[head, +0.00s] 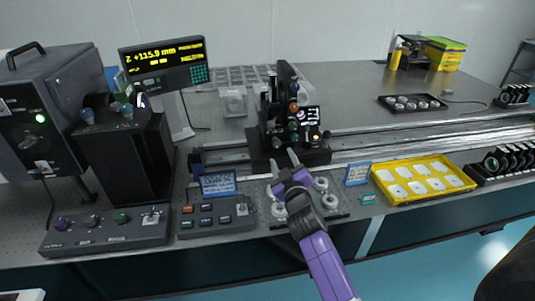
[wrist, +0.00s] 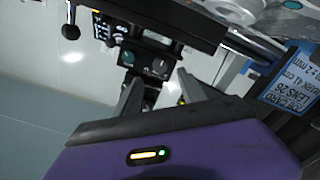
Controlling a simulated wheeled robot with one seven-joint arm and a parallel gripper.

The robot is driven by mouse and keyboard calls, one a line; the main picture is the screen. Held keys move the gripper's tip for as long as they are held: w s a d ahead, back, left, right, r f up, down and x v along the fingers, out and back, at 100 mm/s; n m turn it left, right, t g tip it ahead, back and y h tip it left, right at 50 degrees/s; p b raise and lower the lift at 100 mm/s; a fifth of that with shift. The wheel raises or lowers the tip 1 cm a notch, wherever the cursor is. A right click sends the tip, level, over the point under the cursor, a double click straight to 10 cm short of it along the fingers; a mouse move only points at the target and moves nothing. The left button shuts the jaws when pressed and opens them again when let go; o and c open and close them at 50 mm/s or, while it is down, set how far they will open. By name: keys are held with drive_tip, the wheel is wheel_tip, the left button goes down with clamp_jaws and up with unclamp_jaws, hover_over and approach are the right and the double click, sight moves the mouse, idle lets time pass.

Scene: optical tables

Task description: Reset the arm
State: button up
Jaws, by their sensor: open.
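My gripper (head: 285,170) is at the middle of the head view, at the end of my purple and grey arm, which reaches up from the bottom edge. Its fingers are apart and nothing shows between them. It stands over the front part of the optical table, just in front of the black instrument with knobs (head: 288,125). In the wrist view the two grey fingers (wrist: 155,100) point at dark equipment, with a gap between them. I cannot tell the exact distance to that equipment.
A tray with round white holders (head: 330,199) lies beneath my gripper. A yellow tray (head: 425,198) and a blue label card (head: 357,173) stand to the right. Control boxes (head: 215,216), a black housing (head: 130,160) and a display (head: 165,64) are left.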

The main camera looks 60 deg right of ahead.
idle(0.3)
drive_tip(key=s+a+r+n+t+y, duration=0.1)
drive_tip(key=s+a+t+y, duration=0.25)
drive_tip(key=a, duration=0.95)
drive_tip(key=s+a+r+t+y, duration=0.1)
drive_tip(key=s+a+t+y, duration=0.3)
drive_tip(key=a, duration=0.9)
drive_tip(key=s+a+f+n+g+y, duration=0.1)
drive_tip(key=s+a+g+y, duration=0.3)
drive_tip(key=s+a, duration=1.1)
drive_tip(key=s+n+y, duration=0.1)
drive_tip(key=s+y, duration=0.1)
drive_tip(key=s, duration=0.1)
drive_tip(key=shift+f, duration=0.15)
drive_tip(key=shift+w, duration=0.1)
